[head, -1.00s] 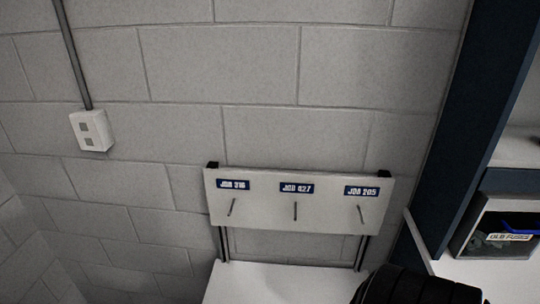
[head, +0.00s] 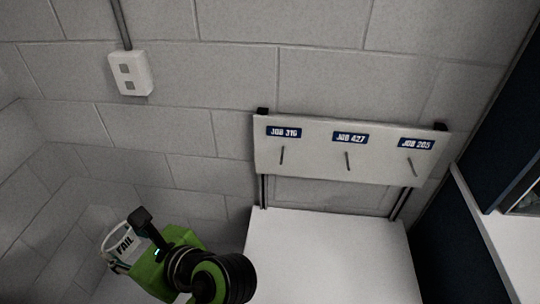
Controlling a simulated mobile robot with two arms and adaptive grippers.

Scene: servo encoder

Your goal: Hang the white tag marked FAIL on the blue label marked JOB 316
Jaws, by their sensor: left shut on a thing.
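The white tag marked FAIL (head: 124,246) is at the lower left of the head view, tilted. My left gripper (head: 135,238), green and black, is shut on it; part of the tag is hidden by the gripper. The blue label marked JOB 316 (head: 284,132) is at the left end of a white board on the wall. A thin peg (head: 282,156) sticks out just below this label, and nothing hangs on it. The tag is well apart from the board, to its lower left. My right gripper does not show.
The white board (head: 315,165) also bears labels JOB 427 (head: 350,138) and JOB 205 (head: 416,143), each above a bare peg. A clear white surface (head: 330,260) lies below it. A dark blue cabinet (head: 500,130) stands at the right.

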